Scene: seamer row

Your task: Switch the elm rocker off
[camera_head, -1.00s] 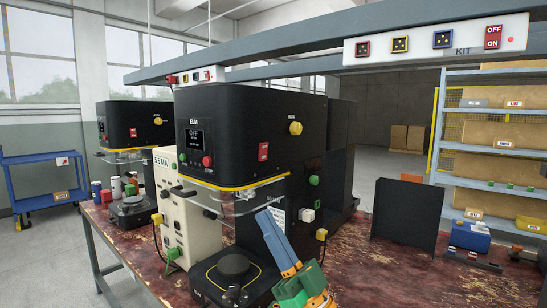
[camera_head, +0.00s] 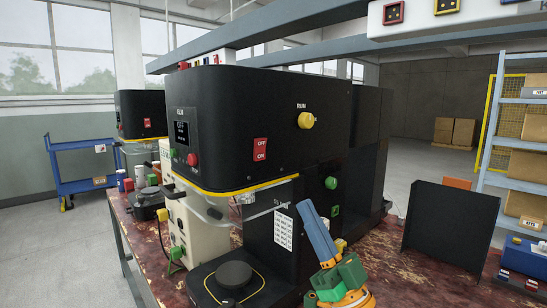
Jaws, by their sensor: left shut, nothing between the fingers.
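The elm rocker (camera_head: 261,149) is a red switch marked OFF on its upper half and ON on its lower half. It sits on the front of the large black seamer (camera_head: 240,110), left of and below a yellow knob (camera_head: 306,121). Which half is pressed in is too small to tell. My left gripper (camera_head: 306,206) has long blue fingers, shut and empty, pointing up and slightly left. In the picture it is below and right of the rocker, apart from it. My right gripper is not in view.
A second black seamer (camera_head: 140,115) with another red rocker stands behind at left. A dark upright panel (camera_head: 450,220) stands at right on the worn red table.

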